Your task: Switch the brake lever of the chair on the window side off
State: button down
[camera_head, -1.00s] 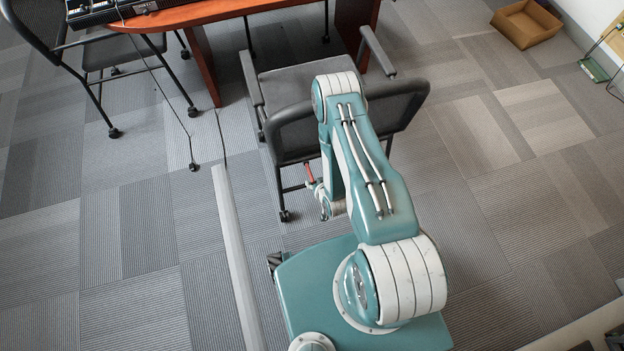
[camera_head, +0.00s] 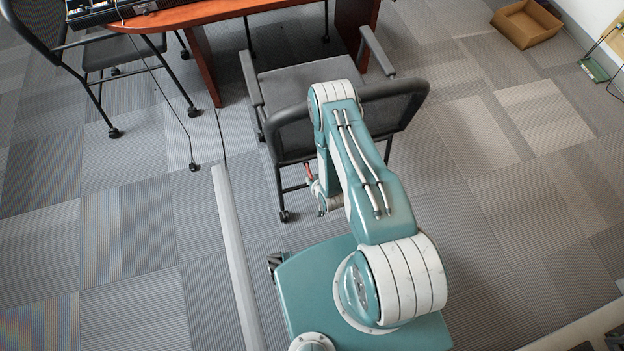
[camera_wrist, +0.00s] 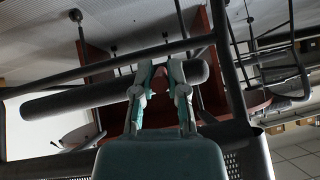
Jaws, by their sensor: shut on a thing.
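The chair (camera_head: 300,88) stands at the table, its dark mesh back towards me and partly behind my arm. Its brake lever (camera_head: 308,170) shows as a small red piece low behind the backrest. My gripper (camera_head: 314,186) is at this lever, mostly hidden by my arm in the head view. In the wrist view my gripper (camera_wrist: 160,82) has its two fingers drawn together on a small reddish piece, seemingly the lever (camera_wrist: 159,72). A thick dark bar of the chair (camera_wrist: 80,97) runs across behind the fingers. The lever's exact angle is hard to tell.
The wooden table (camera_head: 200,14) is beyond the chair. Another chair (camera_head: 35,25) stands at the left. A pale floor strip (camera_head: 236,260) runs left of my base, and a cable (camera_head: 165,95) hangs from the table. A cardboard box (camera_head: 526,22) lies far right. Carpet at right is clear.

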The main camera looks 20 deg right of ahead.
jog(key=shift+w+r+g, duration=0.25)
jog(key=shift+r+g, duration=0.35)
jog(key=shift+g, duration=0.3)
jog(key=shift+w+r+g, duration=0.2)
jog(key=shift+r+g, duration=0.35)
jog(key=shift+g, duration=0.35)
jog(key=c, duration=0.6)
grip_release()
jog(key=shift+c, duration=0.2)
jog(key=v, duration=1.2)
jog(key=shift+f, duration=0.1)
